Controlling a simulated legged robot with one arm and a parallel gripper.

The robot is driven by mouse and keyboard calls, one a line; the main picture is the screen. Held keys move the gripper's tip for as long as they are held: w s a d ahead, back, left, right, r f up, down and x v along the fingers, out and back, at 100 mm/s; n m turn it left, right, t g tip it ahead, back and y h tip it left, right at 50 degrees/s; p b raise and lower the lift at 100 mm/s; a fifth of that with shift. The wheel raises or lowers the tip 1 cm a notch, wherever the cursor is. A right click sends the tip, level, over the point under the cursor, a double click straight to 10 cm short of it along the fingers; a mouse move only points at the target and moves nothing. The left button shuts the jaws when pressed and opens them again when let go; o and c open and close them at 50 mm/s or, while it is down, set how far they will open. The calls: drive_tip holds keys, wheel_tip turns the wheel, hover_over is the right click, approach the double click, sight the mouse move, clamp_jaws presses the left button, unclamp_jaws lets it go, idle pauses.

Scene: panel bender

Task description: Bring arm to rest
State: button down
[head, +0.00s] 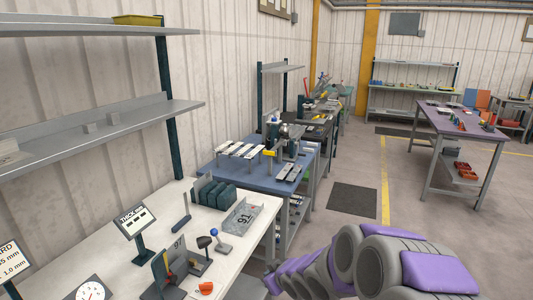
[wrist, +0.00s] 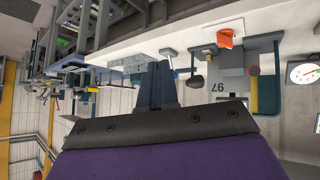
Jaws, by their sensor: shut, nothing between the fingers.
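My arm, grey with purple covers, shows at the lower right of the head view, in front of the white table (head: 165,215). In the wrist view my gripper (wrist: 160,83) reaches forward from a dark plate, with its two dark fingers together. The fingers are empty and touch nothing that I can see. In the head view the gripper is hard to make out. The panel bender (head: 178,265), a grey device marked 97, stands on the white table to the left of my arm. It also shows upside down in the wrist view (wrist: 226,88).
A purple-topped table (head: 440,122) stands at the right. Shelves (head: 100,130) hang over the white table. The floor between the tables is open.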

drive_tip(key=s+d+r+m+g+h, duration=0.2)
drive_tip(key=s+d+r+m+h, duration=0.15)
drive_tip(key=s+d, duration=0.45)
drive_tip(key=s+d+r+m+g, duration=0.1)
drive_tip(key=s+r+g, duration=0.1)
drive_tip(key=s, duration=0.9)
drive_tip(key=s+d+r+m+g, duration=0.1)
drive_tip(key=s+d+m+g, duration=0.1)
drive_tip(key=s, duration=0.9)
drive_tip(key=s+d+r+m+g, duration=0.1)
drive_tip(key=s+r+m+g, duration=0.1)
drive_tip(key=s, duration=1)
drive_tip(key=shift+d+r+g+h, duration=0.35)
drive_tip(key=shift+g+h, duration=0.1)
drive_tip(key=shift+g, duration=0.45)
drive_tip(key=shift+w+a, duration=0.1)
